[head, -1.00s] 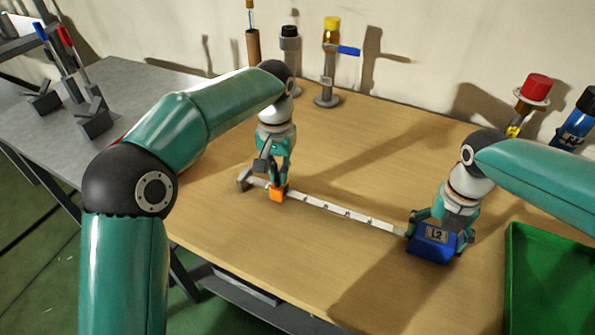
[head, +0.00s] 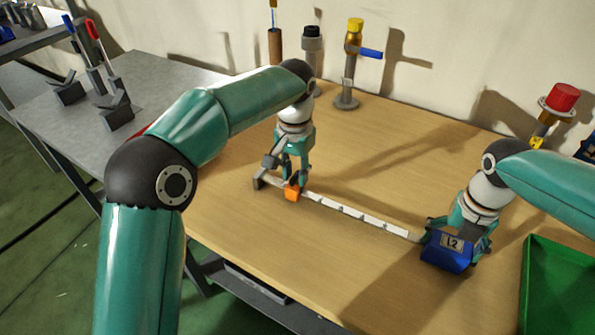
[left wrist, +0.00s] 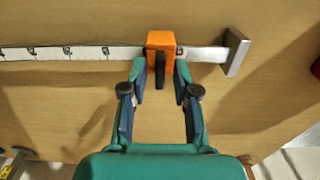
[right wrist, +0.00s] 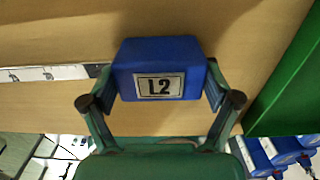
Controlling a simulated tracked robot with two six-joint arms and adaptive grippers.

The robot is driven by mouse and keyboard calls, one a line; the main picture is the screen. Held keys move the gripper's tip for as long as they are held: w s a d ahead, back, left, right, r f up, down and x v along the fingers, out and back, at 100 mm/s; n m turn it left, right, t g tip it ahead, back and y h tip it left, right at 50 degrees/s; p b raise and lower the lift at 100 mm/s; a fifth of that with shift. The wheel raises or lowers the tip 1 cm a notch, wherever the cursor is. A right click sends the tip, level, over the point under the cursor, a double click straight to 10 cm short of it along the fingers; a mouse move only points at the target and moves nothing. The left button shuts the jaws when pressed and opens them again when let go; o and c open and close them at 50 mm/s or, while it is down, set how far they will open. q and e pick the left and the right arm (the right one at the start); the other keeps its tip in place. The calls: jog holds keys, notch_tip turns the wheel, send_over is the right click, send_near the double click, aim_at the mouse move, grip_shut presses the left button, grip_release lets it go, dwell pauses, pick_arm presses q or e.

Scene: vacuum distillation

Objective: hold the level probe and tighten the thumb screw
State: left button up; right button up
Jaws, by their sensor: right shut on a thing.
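The level probe is a white graduated bar (head: 355,212) with a blue block (head: 447,252) labelled L2 at its right end and a grey end plate (left wrist: 238,52) at the other. My right gripper (right wrist: 161,82) is shut on the blue block, one finger on each side.
A green tray (head: 565,300) stands at the right front. Along the back are a yellow-topped fitting with a blue handle (head: 352,65), a black-capped fitting (head: 312,45) and a red-capped one (head: 558,105). A grey table (head: 170,90) with stands adjoins at left.

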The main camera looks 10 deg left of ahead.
aim_at(295, 174)
dwell(0.3)
pick_arm(q)
notch_tip(295, 174, up, 12)
dwell(0.6)
jog(key=shift+f, duration=0.1)
dwell(0.8)
pick_arm(e)
jog(key=o, duration=1.4)
notch_tip(295, 174, up, 12)
